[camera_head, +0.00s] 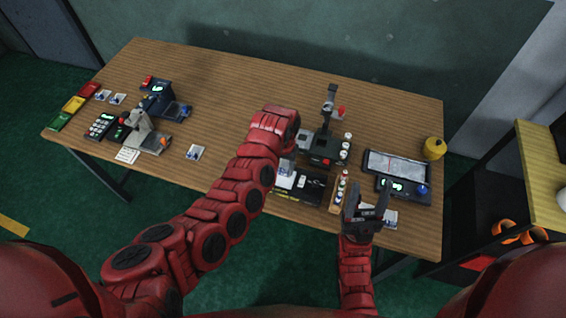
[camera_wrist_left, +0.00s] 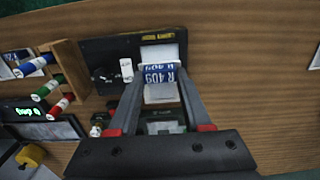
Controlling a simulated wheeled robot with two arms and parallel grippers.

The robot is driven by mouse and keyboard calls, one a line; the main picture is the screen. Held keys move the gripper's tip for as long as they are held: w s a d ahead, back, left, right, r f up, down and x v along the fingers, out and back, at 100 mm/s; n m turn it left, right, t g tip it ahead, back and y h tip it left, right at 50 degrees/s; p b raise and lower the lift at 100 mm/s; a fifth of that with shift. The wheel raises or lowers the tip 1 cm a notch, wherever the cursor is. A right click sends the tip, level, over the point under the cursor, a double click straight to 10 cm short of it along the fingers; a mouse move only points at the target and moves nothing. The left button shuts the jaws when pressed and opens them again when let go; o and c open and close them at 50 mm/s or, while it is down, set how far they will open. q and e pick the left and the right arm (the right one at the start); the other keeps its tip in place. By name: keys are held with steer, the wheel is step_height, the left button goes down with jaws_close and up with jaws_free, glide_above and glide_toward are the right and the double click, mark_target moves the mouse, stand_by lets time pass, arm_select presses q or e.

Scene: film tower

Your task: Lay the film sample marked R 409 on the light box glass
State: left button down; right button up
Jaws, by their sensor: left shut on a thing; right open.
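The film sample marked R 409 (camera_wrist_left: 160,74), with a blue label, is between the fingers of my left gripper (camera_wrist_left: 163,88), which is shut on it. In the head view, my left gripper (camera_head: 287,163) is over a black mat (camera_head: 308,192) with the pale sample (camera_head: 285,180) below it. I cannot tell whether the sample still touches the mat. A flat dark-framed device with a pale glass pane (camera_head: 398,165), apparently the light box, lies at the right. My right gripper (camera_head: 368,200) is open and empty near the table's front edge.
A wooden rack of coloured vials (camera_head: 341,190) stands between the mat and the light box. A dark stand (camera_head: 321,148) with a red knob is behind the mat. A yellow pot (camera_head: 434,148) is at the right edge. Bare tabletop (camera_head: 230,110) lies left of the stand.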

arm_select(q)
steer(key=shift+f+b, duration=1.7)
steer(key=shift+f, duration=0.45)
steer(key=shift+f+b, duration=0.35)
steer(key=shift+f, duration=0.25)
steer(key=shift+s+f, duration=0.1)
steer(key=shift+f, duration=0.2)
jaws_free()
steer(key=shift+r, duration=0.1)
